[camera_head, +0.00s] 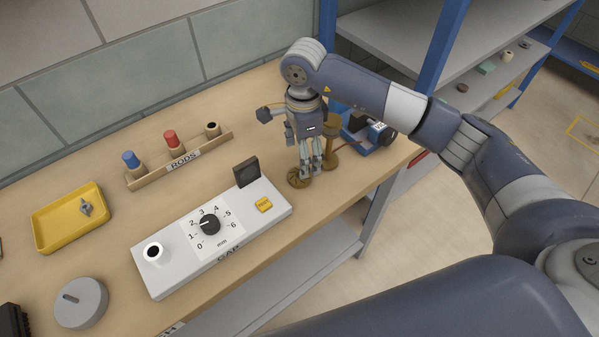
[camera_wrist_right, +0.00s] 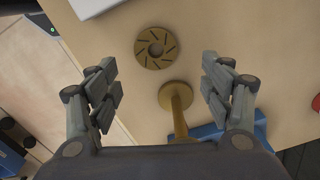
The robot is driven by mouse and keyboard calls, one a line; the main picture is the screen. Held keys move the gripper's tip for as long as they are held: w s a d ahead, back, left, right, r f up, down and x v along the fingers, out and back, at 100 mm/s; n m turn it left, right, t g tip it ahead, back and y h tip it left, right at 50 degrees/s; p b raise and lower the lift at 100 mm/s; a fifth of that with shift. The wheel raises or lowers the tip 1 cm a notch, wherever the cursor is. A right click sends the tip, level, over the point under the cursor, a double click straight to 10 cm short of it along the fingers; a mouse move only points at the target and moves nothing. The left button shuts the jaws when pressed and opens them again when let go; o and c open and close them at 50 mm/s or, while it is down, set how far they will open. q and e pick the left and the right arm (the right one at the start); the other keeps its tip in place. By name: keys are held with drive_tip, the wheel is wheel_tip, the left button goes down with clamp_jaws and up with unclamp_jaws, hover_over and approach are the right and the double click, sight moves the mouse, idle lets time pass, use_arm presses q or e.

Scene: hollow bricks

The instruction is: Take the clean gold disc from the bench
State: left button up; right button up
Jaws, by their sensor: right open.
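A gold disc (camera_wrist_right: 141,48) with slots around a centre hole lies flat on the wooden bench (camera_head: 105,210). In the head view the disc (camera_head: 296,181) lies just right of the white gap box, partly hidden by my right gripper. My right gripper (camera_head: 312,170) points down, close above the disc. In the wrist view the right gripper (camera_wrist_right: 161,80) is open and empty, and the disc lies ahead of the space between its fingers. No dirt shows clearly on the disc. My left gripper is not in view.
A gold flanged post (camera_wrist_right: 178,97) stands by a blue device (camera_head: 362,138), close to the disc. The white gap box (camera_head: 175,278) carries a dial. A rod rack (camera_head: 150,178), a yellow tray (camera_head: 70,242) and a grey round weight (camera_head: 82,305) are further left.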

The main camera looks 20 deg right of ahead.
drive_tip(key=shift+f, duration=0.6)
drive_tip(key=f+p, duration=0.1)
drive_tip(key=f, duration=0.1)
drive_tip(key=f+p, duration=0.1)
drive_tip(key=f, duration=0.1)
drive_tip(key=shift+s+d+p, duration=0.15)
drive_tip(key=shift+s+p, duration=0.15)
drive_tip(key=shift+s, duration=0.05)
drive_tip(key=shift+f, duration=0.3)
drive_tip(key=shift+w+f, duration=0.1)
drive_tip(key=shift+f, duration=0.05)
drive_tip(key=shift+c, duration=0.3)
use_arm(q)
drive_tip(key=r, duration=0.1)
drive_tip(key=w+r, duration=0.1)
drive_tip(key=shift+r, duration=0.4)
use_arm(e)
drive_tip(key=c, duration=1.2)
